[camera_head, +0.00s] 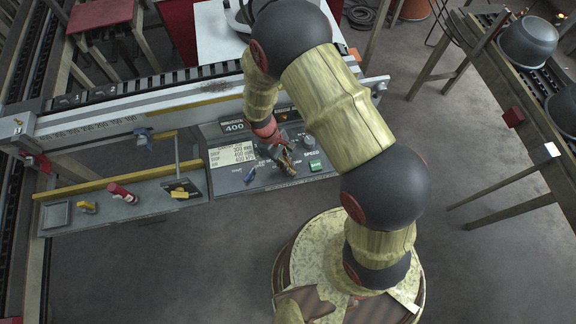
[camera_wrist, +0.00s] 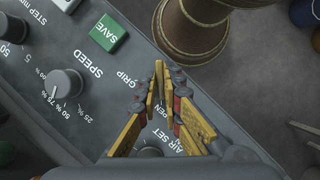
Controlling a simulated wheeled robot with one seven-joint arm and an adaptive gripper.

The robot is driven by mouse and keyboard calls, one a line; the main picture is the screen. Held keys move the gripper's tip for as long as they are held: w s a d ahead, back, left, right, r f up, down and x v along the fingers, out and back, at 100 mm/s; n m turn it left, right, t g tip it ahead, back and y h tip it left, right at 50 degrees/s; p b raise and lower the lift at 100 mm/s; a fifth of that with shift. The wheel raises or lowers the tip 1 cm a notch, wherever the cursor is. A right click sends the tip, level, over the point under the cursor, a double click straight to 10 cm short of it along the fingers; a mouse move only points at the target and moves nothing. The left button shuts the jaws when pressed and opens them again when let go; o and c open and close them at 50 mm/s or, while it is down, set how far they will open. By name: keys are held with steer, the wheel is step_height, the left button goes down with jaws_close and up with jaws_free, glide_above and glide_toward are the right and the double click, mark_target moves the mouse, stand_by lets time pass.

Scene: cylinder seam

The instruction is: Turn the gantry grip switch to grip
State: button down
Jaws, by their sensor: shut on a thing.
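The grey control panel (camera_head: 228,184) stands in front of me, with my gripper (camera_head: 287,166) down at its right part. In the wrist view, my gripper (camera_wrist: 165,78) has its yellow-padded fingers drawn close together over the panel, between the printed words GRIP and OPEN. It is shut on the grip switch, which the fingers almost wholly hide. I cannot tell which way the switch points. The GRIP label (camera_wrist: 127,80) lies just left of the fingertips, and OPEN shows partly between the fingers.
A green SAVE button (camera_wrist: 108,33) and the SPEED knob (camera_wrist: 67,84) sit close by on the panel. A knob by AIR SET (camera_wrist: 149,153) is partly covered by the gripper. A red-capped cylinder (camera_head: 121,192) lies on the left ledge. Dark pots (camera_head: 528,42) stand at the right.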

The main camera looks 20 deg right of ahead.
stand_by(0.4)
steer(key=m+y, duration=0.1)
steer(key=m, duration=0.1)
steer(key=m+g, duration=0.1)
steer(key=m, duration=0.1)
steer(key=shift+w+d+m+y, duration=0.1)
steer(key=shift+d+m+y, duration=0.05)
steer(key=shift+m+y, duration=0.25)
steer(key=m+y, duration=0.1)
steer(key=m, duration=0.1)
steer(key=m+y, duration=0.1)
steer(key=m, duration=0.2)
steer(key=shift+d, duration=0.15)
steer(key=m+y, duration=0.1)
steer(key=m, duration=0.3)
steer(key=shift+d, duration=0.1)
steer(key=shift+m+t+y+b, duration=0.2)
steer(key=shift+m+t+y, duration=0.2)
steer(key=shift+m, duration=0.65)
steer(key=shift+m+t+y+b, duration=0.15)
steer(key=shift+m+t+y, duration=0.2)
steer(key=shift+m, duration=0.7)
steer(key=c, duration=2)
jaws_free()
steer(key=shift+o, duration=0.2)
